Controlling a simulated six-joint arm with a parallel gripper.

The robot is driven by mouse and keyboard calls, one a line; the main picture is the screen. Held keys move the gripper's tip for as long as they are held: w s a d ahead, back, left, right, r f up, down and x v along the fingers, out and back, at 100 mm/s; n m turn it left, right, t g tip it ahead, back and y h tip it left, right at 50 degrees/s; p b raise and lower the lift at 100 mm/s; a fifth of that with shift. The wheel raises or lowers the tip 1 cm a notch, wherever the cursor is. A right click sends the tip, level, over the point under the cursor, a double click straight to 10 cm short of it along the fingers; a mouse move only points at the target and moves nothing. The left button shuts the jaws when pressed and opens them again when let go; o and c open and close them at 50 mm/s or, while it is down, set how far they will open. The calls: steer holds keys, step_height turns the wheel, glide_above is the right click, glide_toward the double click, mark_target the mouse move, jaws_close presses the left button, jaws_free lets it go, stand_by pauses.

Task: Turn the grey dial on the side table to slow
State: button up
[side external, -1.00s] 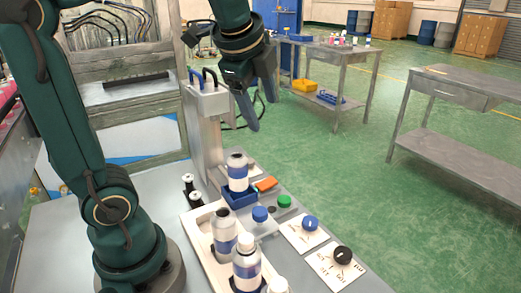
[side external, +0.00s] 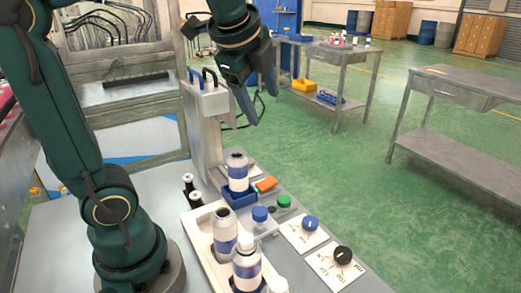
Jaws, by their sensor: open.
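Two dials sit on white marked plates at the right edge of the work table: a blue dial (side external: 310,223) and a black or very dark dial (side external: 343,255). No clearly grey dial shows; the plate lettering is too small to read surely. Each dial has a light pointer mark. My gripper (side external: 262,107) is open and empty, high above the table's far end and up and left of both dials. It touches nothing that I can see.
A bottle stands in a blue holder (side external: 238,196). More bottles (side external: 246,265) stand in a white tray (side external: 194,222) left of the dials. A blue knob (side external: 260,214), green button (side external: 284,201) and orange block (side external: 266,184) are nearby. A grey post (side external: 207,130) rises behind.

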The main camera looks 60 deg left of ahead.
steer(key=w+a+f+m+g+y, duration=0.1)
steer(key=w+a+f+g, duration=0.15)
steer(key=w+a, duration=0.25)
steer(key=m+g, duration=0.1)
steer(key=g, duration=0.2)
glide_toward(249, 161)
steer(key=shift+g, duration=0.35)
steer(key=x, duration=0.8)
steer(key=shift+w, duration=0.3)
steer(key=shift+c, duration=0.4)
jaws_close()
